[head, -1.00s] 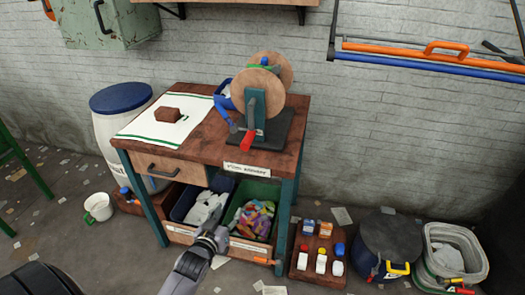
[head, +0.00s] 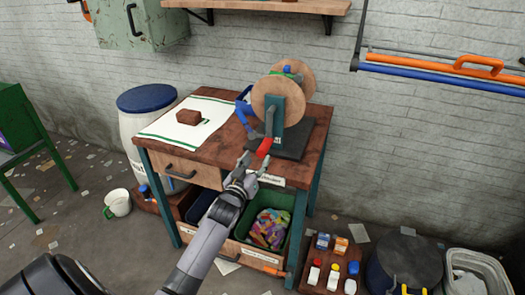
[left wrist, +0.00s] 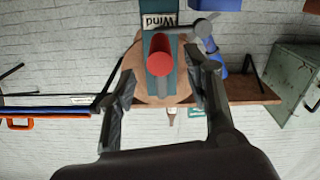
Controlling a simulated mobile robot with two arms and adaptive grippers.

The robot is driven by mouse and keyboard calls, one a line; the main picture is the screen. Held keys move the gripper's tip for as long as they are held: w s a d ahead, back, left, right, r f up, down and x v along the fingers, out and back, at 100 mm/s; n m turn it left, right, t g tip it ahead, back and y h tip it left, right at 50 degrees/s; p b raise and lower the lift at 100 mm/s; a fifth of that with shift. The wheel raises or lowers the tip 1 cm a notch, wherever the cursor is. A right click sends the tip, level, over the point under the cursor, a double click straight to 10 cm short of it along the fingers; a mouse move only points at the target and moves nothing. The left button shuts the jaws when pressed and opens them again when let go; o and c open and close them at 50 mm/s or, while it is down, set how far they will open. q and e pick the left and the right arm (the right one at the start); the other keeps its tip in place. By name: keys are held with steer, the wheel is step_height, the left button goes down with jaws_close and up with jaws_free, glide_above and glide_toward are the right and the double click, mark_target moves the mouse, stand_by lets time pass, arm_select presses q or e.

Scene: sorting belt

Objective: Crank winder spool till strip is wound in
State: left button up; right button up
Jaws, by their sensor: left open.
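The winder stands on the wooden bench, with round wooden spool discs (head: 278,98) on a teal upright. Its crank has a red handle (head: 264,147) pointing toward me. My left gripper (head: 254,164) is open just in front of the red handle. In the left wrist view, the red handle (left wrist: 159,54) lies between the two spread fingers of the left gripper (left wrist: 160,85), with gaps on both sides. The spool disc (left wrist: 152,92) is behind it. My right gripper is not in view.
Below are a drawer (head: 180,168) and a green bin (head: 290,236) of coloured scraps. A blue-lidded barrel (head: 147,98) stands left; small bottles (head: 333,277) stand right.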

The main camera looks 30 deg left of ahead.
mark_target(262, 151)
arm_select(q)
steer(key=x, duration=0.6)
steer(key=shift+c, duration=0.3)
jaws_close()
stand_by(0.6)
